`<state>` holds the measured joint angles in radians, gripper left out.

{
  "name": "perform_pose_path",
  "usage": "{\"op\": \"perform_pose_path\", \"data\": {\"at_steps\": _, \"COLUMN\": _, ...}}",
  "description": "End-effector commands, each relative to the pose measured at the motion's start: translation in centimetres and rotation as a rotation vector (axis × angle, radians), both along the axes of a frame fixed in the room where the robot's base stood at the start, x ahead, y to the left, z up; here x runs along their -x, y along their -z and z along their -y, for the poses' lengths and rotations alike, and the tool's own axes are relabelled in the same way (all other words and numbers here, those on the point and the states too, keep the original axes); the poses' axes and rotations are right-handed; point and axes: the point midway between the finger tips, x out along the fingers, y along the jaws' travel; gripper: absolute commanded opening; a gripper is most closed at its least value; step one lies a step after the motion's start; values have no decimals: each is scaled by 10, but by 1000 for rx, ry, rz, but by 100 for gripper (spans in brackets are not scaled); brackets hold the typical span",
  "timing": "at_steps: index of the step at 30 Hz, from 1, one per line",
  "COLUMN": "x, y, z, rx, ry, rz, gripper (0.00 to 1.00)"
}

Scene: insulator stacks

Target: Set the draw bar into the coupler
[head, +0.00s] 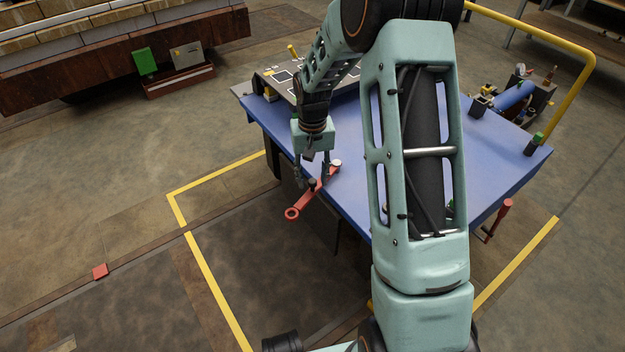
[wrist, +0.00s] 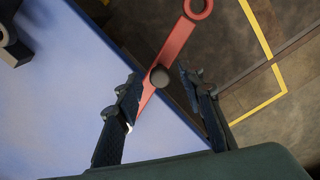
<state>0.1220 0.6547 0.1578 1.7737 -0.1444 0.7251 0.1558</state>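The red draw bar (head: 303,199) has a ring at one end and a dark round knob on its shank. In the head view it crosses the near left edge of the blue table, with its ring beyond the edge. In the wrist view the draw bar (wrist: 177,42) points its ring away from me. My gripper (head: 312,180) is directly over it. In the wrist view my gripper (wrist: 160,83) is open, its fingertips on either side of the knob with gaps visible. I cannot identify the coupler for certain; a dark grey part (wrist: 12,48) is partly in view at left.
The blue table (head: 350,196) carries a dark panel (head: 275,82) at the back left and a blue cylinder (head: 513,96) at the right. A yellow rail (head: 577,85) rises at the right edge. My arm hides the table's middle.

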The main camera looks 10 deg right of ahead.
Motion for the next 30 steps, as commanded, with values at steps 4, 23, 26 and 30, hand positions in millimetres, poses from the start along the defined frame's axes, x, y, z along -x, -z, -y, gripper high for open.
{"op": "perform_pose_path", "data": {"at_steps": 4, "x": 0, "y": 3, "z": 0, "rx": 0, "ry": 0, "rz": 1, "gripper": 36}}
{"op": "perform_pose_path", "data": {"at_steps": 23, "x": 0, "y": 3, "z": 0, "rx": 0, "ry": 0, "rz": 1, "gripper": 0}}
{"op": "perform_pose_path", "data": {"at_steps": 26, "x": 0, "y": 3, "z": 0, "rx": 0, "ry": -1, "rz": 1, "gripper": 0}}
{"op": "perform_pose_path", "data": {"at_steps": 30, "x": 0, "y": 2, "z": 0, "rx": 0, "ry": -5, "rz": 1, "gripper": 0}}
